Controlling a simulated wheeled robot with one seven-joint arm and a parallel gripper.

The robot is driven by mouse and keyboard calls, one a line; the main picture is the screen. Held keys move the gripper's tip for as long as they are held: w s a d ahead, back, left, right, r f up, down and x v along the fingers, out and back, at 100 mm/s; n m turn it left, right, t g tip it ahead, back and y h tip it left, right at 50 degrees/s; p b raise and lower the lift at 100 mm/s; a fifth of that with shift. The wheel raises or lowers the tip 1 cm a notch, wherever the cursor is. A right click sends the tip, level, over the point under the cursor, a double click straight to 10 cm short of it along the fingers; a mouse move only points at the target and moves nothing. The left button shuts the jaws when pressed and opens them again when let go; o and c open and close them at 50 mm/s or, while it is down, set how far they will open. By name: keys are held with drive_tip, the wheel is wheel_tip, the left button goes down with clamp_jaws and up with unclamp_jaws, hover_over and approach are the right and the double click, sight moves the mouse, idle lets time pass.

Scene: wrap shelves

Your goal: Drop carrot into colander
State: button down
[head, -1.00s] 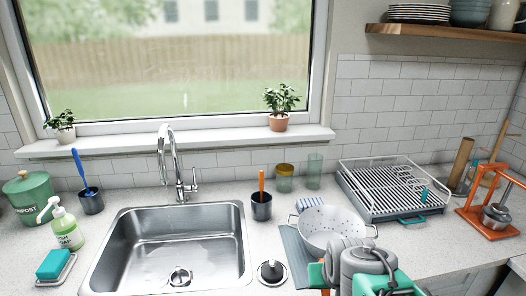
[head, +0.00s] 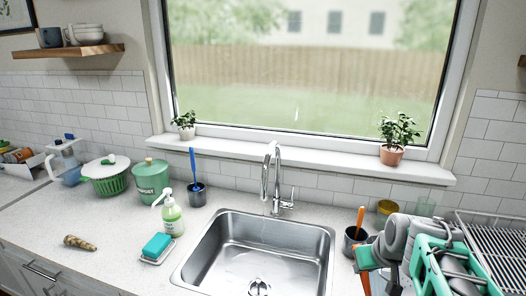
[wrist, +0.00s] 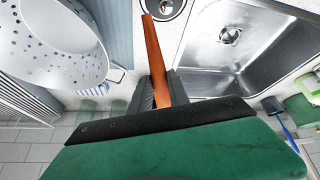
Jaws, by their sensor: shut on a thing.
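The carrot (wrist: 152,42), a long orange tapered piece, is gripped in the wrist view, its free end pointing toward the sink side of the counter. It shows partly below my gripper in the head view (head: 366,284). My gripper (wrist: 162,88) is shut on it, with dark fingers on both sides. In the head view my gripper (head: 366,262) is at the lower right, over the counter right of the sink. The white colander (wrist: 50,62), with round holes, is at upper left in the wrist view, beside the carrot and apart from it. My arm hides it in the head view.
The steel sink (head: 262,250) is left of my gripper. A dark cup (head: 352,241) with an orange handle stands behind my gripper. The dish rack (head: 498,240) is at the right. Soap bottle (head: 172,214) and a brown tapered object (head: 80,242) are on the left counter.

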drive_tip(key=s+d+r+n+p, duration=0.1)
drive_tip(key=s+d+r+p, duration=0.15)
drive_tip(key=d, duration=0.45)
drive_tip(key=s+d+r+y+p, duration=0.1)
drive_tip(key=d+r, duration=0.2)
drive_tip(key=d, duration=0.4)
drive_tip(key=s+d+r+n+p, duration=0.1)
drive_tip(key=d+r, duration=0.1)
drive_tip(key=d, duration=0.4)
wheel_tip(320, 180, down, 6)
drive_tip(key=b, duration=0.4)
drive_tip(key=shift+d, duration=0.15)
drive_tip(key=shift+r, duration=0.1)
drive_tip(key=c, duration=1.2)
unclamp_jaws()
drive_tip(key=shift+o, duration=0.2)
